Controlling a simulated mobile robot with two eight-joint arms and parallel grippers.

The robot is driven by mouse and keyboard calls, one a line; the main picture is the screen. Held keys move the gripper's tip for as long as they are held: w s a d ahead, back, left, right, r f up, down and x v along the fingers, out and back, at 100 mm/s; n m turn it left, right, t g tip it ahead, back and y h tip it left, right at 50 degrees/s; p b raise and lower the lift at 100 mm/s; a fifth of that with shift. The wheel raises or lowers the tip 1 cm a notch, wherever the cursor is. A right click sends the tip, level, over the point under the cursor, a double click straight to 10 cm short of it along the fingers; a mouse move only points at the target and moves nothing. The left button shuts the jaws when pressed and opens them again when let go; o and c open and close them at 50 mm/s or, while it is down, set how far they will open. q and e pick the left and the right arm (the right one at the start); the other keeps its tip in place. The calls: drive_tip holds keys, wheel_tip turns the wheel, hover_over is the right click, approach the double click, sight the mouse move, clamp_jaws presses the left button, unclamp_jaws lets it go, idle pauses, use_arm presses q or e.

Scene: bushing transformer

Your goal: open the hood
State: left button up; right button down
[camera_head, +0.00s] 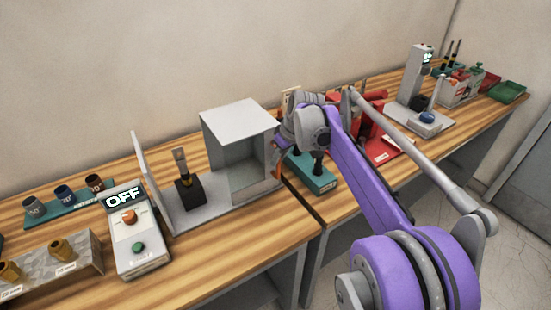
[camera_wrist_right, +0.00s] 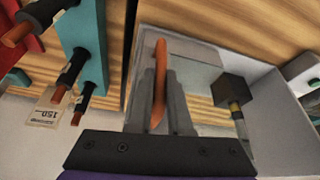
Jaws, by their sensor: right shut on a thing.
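The hood (camera_head: 238,125) is a light grey box with a see-through front panel, at the right end of a grey base on the bench. An upright grey plate (camera_head: 152,178) stands at the base's left end. My right gripper (camera_head: 280,163) is at the hood's right front edge. In the wrist view its fingers (camera_wrist_right: 165,100) are shut on the orange handle (camera_wrist_right: 160,65). My left gripper is not in view.
A control box (camera_head: 138,235) reading OFF stands left of the base. A teal rack (camera_head: 312,175) with dark-handled items is close to the right of the hood, partly behind my arm. Red fixtures (camera_head: 385,145) and a grey stand (camera_head: 415,85) lie farther right. The wall is behind.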

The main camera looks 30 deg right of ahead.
drive_tip(key=c, duration=0.8)
unclamp_jaws()
drive_tip(key=shift+c, duration=0.2)
drive_tip(key=v, duration=1)
drive_tip(key=shift+r+p, duration=0.3)
drive_tip(key=shift+r, duration=0.1)
drive_tip(key=shift+s, duration=0.15)
drive_tip(key=s+a+f+m, duration=0.1)
drive_tip(key=s+a+f, duration=0.7)
drive_tip(key=s+f, duration=0.2)
drive_tip(key=s+a+f+m+t+h, duration=0.1)
drive_tip(key=s+a+f, duration=0.7)
drive_tip(key=s+f, duration=0.3)
drive_tip(key=shift+s+a+m, duration=0.3)
drive_tip(key=shift+s+a, duration=0.05)
drive_tip(key=shift+s, duration=0.25)
